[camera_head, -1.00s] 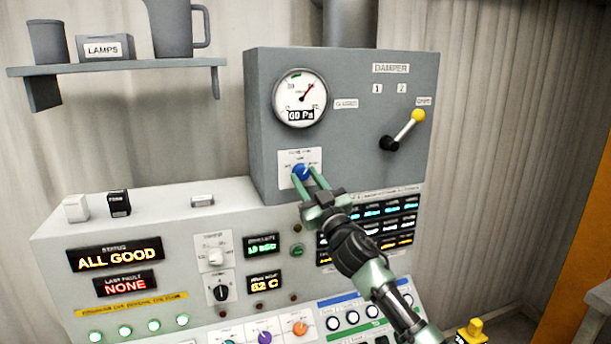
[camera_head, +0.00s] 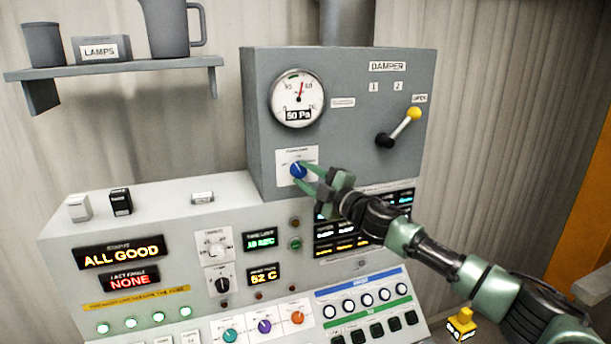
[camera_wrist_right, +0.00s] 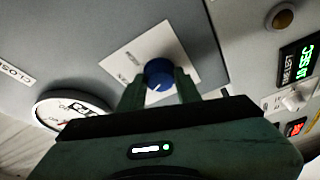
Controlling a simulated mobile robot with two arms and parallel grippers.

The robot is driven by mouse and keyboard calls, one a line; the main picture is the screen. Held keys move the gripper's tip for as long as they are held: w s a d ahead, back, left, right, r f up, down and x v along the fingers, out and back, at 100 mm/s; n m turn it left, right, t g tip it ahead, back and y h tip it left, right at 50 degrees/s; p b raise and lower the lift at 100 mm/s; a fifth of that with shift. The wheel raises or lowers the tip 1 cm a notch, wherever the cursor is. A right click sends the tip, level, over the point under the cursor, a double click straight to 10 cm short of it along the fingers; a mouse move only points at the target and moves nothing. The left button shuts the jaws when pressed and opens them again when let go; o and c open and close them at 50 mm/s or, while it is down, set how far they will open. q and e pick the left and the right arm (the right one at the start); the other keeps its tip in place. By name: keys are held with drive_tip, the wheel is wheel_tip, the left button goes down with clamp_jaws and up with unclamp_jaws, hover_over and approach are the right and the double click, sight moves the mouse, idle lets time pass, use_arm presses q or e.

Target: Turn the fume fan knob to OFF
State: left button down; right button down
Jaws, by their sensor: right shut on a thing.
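The fume fan knob is a small blue knob (camera_head: 298,170) on a white plate (camera_head: 311,155) on the grey damper box. My right gripper (camera_head: 304,176) has its green fingers on either side of the knob and is shut on it. In the right wrist view the blue knob (camera_wrist_right: 159,74) sits between the two fingertips (camera_wrist_right: 160,86), with a white pointer line on its face. The plate's lettering is too small to read. My left gripper is not in view.
A round gauge (camera_head: 298,99) above the knob reads about 50 Pa. A damper lever (camera_head: 400,129) with a yellow ball sticks out at the right of the box. Below is a sloped console (camera_head: 190,215) with displays, knobs and buttons. A shelf (camera_head: 110,68) holds containers.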

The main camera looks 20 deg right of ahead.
drive_tip(key=n, duration=0.1)
drive_tip(key=n+g, duration=0.1)
drive_tip(key=n, duration=0.3)
drive_tip(key=shift+r+g+h, duration=0.3)
drive_tip(key=shift+r+g, duration=0.1)
drive_tip(key=shift+f+n+g+h, duration=0.1)
drive_tip(key=shift+n+g+h, duration=0.2)
drive_tip(key=shift+n, duration=0.6)
drive_tip(key=c, duration=1)
unclamp_jaws()
drive_tip(key=shift+a, duration=0.1)
drive_tip(key=shift+s, duration=0.1)
drive_tip(key=f+v, duration=0.1)
drive_tip(key=v, duration=0.6)
drive_tip(key=shift+s+r+b, duration=0.3)
drive_tip(key=shift+r+b, duration=0.15)
drive_tip(key=shift+r, duration=0.05)
